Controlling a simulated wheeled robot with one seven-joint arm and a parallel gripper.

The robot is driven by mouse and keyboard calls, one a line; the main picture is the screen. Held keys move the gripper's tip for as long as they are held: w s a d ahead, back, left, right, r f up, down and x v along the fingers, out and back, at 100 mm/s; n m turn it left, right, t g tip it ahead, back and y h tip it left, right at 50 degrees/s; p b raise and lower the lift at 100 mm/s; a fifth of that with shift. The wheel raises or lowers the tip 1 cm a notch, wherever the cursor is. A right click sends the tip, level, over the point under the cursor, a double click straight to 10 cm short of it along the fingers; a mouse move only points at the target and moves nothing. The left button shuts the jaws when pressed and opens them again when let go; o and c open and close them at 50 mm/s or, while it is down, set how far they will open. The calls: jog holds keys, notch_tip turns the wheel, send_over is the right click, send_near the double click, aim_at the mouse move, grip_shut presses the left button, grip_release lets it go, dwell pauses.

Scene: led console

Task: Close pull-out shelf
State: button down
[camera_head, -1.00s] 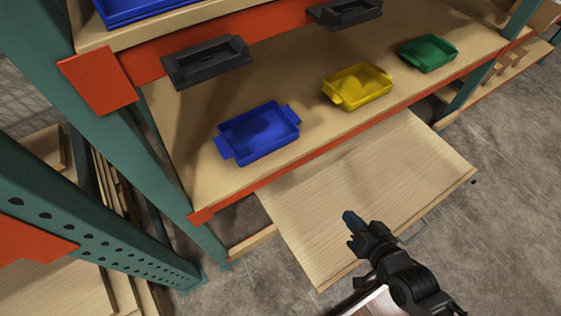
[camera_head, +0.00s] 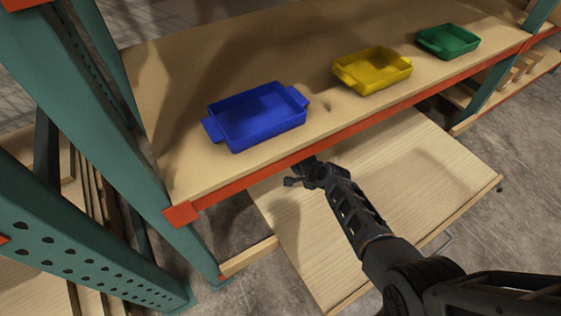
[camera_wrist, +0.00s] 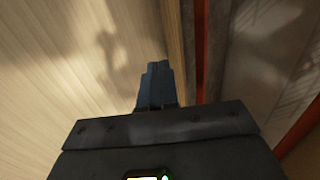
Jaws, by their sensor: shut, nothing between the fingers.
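The pull-out shelf (camera_head: 405,175) is a pale wooden board that sticks out from under the main shelf, with a thin metal handle (camera_head: 440,247) at its front edge. It also fills the left of the wrist view (camera_wrist: 60,80). My gripper (camera_head: 303,169) is over the inner part of the board, close to the orange front beam (camera_head: 345,137) of the main shelf. In the wrist view my gripper (camera_wrist: 157,75) has its blue fingers together with nothing between them. My arm covers part of the board, and I cannot tell whether the fingertips touch anything.
A blue bin (camera_head: 257,117), a yellow bin (camera_head: 372,70) and a green bin (camera_head: 447,41) stand on the main shelf (camera_head: 180,165). A green upright (camera_head: 115,130) rises at the left. Bare concrete floor (camera_head: 525,215) lies open to the right.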

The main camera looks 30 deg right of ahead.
jog(key=b, duration=0.8)
send_over(286, 174)
notch_tip(286, 174, down, 7)
jog(key=shift+w+f, duration=0.1)
jog(key=shift+w+b, duration=0.75)
jog(key=shift+w, duration=0.35)
jog(key=shift+w+a+r+b, duration=0.1)
jog(key=shift+w+r+b, duration=0.1)
jog(key=shift+w, duration=0.2)
jog(key=shift+w+r+b, duration=0.1)
jog(key=shift+w+b, duration=0.1)
jog(key=shift+w, duration=0.2)
